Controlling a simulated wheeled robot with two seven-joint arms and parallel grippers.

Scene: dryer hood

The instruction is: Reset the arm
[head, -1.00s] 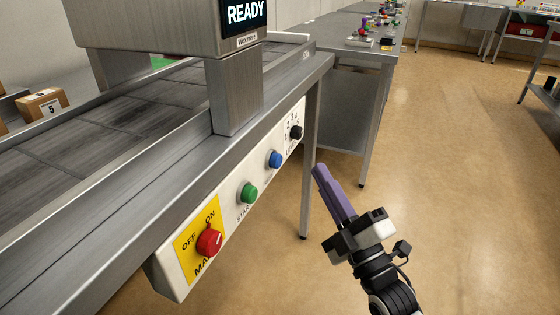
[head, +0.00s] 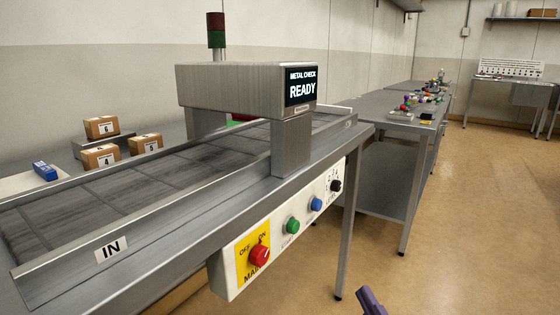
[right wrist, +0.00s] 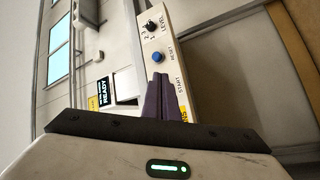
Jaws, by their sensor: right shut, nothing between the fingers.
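My right gripper (head: 370,300) shows only as purple fingertips at the bottom edge of the head view, apart from the panel and to its right. In the right wrist view its fingers (right wrist: 160,82) are shut together and empty, pointing towards the control panel (right wrist: 182,62). The panel (head: 232,280) on the conveyor's side holds a red main knob (head: 259,255), a green start button (head: 292,225), a blue reset button (head: 316,204) and a black level knob (head: 336,185). The fingers hide part of the panel in the wrist view. My left gripper is out of view.
The metal-check hood (head: 235,90) straddles the conveyor (head: 100,195); its display reads READY. Numbered boxes (head: 98,158) and a blue object (head: 45,171) lie behind the belt. A cluttered table (head: 390,108) stands beyond. The floor (head: 465,220) at right is clear.

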